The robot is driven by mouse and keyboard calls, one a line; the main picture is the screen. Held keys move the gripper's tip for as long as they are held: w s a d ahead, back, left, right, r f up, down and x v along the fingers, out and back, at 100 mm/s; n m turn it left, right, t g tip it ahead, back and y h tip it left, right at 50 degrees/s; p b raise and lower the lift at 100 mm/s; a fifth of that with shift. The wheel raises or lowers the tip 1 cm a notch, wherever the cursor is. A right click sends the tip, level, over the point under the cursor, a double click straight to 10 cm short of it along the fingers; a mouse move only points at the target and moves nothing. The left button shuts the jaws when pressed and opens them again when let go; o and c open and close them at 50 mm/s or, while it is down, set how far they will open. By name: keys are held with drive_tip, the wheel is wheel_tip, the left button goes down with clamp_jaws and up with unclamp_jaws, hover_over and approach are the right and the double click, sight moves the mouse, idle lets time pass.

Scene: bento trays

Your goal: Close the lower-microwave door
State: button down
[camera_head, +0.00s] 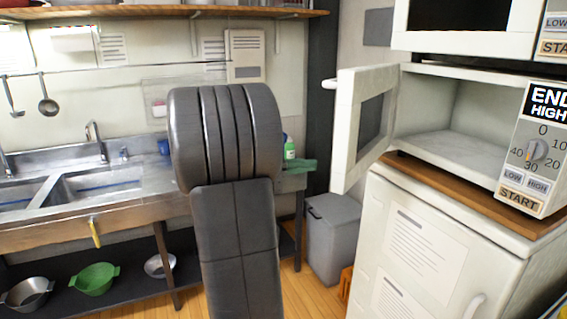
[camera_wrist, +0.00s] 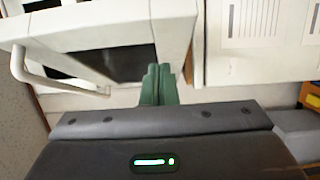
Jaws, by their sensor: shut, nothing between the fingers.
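The lower microwave (camera_head: 450,145) stands on a wood-edged white cabinet at the right in the head view. Its white door (camera_head: 345,140), with a dark window and a handle at the left edge, stands open towards the left. In the wrist view the door (camera_wrist: 172,30) fills the upper left, with its handle (camera_wrist: 60,82) at the left. My gripper (camera_wrist: 155,72) shows there as two green fingers, shut together and empty, in front of the door's window area. I cannot tell whether they touch the door. In the head view the green fingers (camera_head: 303,165) show left of the door.
An upper microwave (camera_head: 465,42) sits above. The white cabinet (camera_head: 420,245) is below, and a grey bin (camera_head: 333,238) stands on the floor to its left. A steel sink counter (camera_head: 120,200) runs along the left. A green bottle (camera_head: 289,150) stands behind my arm.

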drive_tip(key=s+d, duration=0.2)
drive_tip(key=d, duration=0.1)
drive_tip(key=shift+s+p, duration=0.3)
drive_tip(key=shift+p, duration=0.1)
drive_tip(key=shift+d, duration=0.1)
